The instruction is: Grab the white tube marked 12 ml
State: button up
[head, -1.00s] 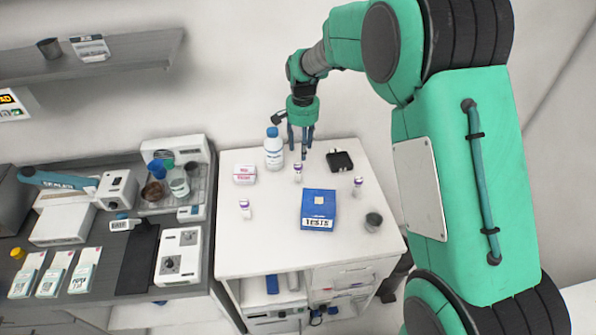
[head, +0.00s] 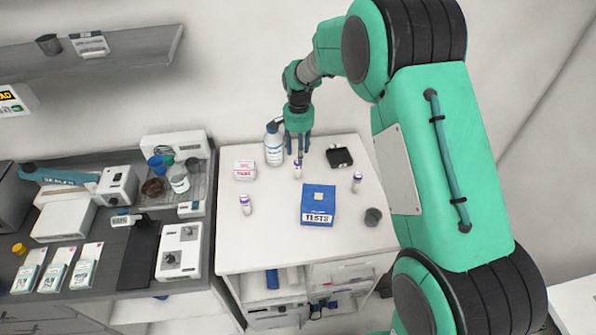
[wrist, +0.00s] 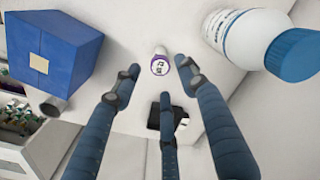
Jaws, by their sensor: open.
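A small white tube with a purple band (head: 297,170) stands on the white table between the bottle and the blue box. In the wrist view this tube (wrist: 160,64) shows end-on beyond my fingertips, with a dark mark on its top too small to read surely. Two similar tubes stand apart from it, one at the front left (head: 245,205) and one at the right (head: 356,183). My gripper (head: 299,155) points down just above and behind the middle tube. In the wrist view my gripper (wrist: 160,82) has its fingers spread, open and empty.
A white bottle with a blue cap (head: 273,147) stands close on the left of my gripper. A blue TESTS box (head: 318,208) lies in front, a black object (head: 339,157) to the right. A small pink-and-white box (head: 244,170) and a dark cup (head: 373,217) stand farther off.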

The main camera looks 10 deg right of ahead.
aim_at(298, 171)
jog(key=shift+f+b, duration=0.3)
jog(key=shift+f, duration=2.6)
jog(key=shift+a+f+b, duration=0.1)
jog(key=shift+f+b, duration=0.4)
jog(key=shift+f, duration=2.1)
jog(key=c, duration=0.9)
